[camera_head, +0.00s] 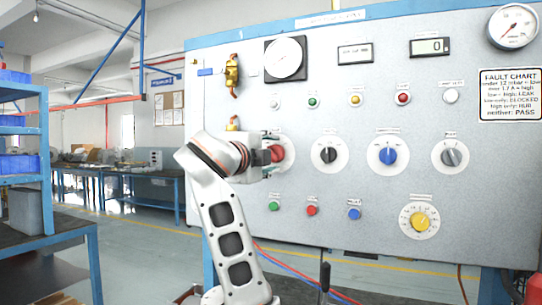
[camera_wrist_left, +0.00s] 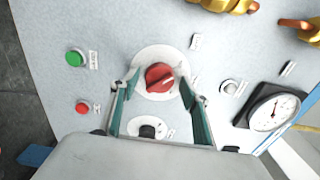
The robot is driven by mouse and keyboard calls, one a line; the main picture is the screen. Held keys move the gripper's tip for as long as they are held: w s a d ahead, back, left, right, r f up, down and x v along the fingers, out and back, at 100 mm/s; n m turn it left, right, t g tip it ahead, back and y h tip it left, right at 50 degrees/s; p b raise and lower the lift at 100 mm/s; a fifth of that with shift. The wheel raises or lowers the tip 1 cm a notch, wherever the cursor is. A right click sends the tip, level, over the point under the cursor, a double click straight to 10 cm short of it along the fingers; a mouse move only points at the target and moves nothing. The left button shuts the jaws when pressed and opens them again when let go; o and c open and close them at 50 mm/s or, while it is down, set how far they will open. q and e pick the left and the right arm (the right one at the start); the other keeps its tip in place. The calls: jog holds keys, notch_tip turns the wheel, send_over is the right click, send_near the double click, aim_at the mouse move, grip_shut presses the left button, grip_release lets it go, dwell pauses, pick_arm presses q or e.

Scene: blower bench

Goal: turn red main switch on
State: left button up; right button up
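The red main switch (camera_head: 278,153) is a red knob on a round white plate, at the left of the grey panel. In the left wrist view the knob (camera_wrist_left: 159,77) shows between the fingertips, with a pale mark on its face. My left gripper (camera_head: 269,160) is at the switch, its fingers pointing at the panel. In the left wrist view its two green-edged fingers (camera_wrist_left: 158,80) are spread on either side of the knob, with a gap to each side. Whether the fingertips touch the plate cannot be told. My right gripper is not in view.
A black knob (camera_head: 328,155) and a blue knob (camera_head: 388,155) sit right of the switch. Green (camera_head: 274,206), red (camera_head: 312,210) and blue (camera_head: 354,213) buttons are below. A brass fitting (camera_head: 232,75) and a gauge (camera_head: 285,59) are above.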

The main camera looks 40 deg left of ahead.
pick_arm(q)
jog(key=c, duration=0.8)
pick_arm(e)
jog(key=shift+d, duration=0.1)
pick_arm(q)
jog(key=shift+m, duration=0.5)
jog(key=shift+m+p, duration=2.85)
jog(key=shift+m, duration=5.55)
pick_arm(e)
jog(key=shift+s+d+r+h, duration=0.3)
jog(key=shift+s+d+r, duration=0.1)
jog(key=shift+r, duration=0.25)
pick_arm(q)
jog(key=shift+m, duration=0.3)
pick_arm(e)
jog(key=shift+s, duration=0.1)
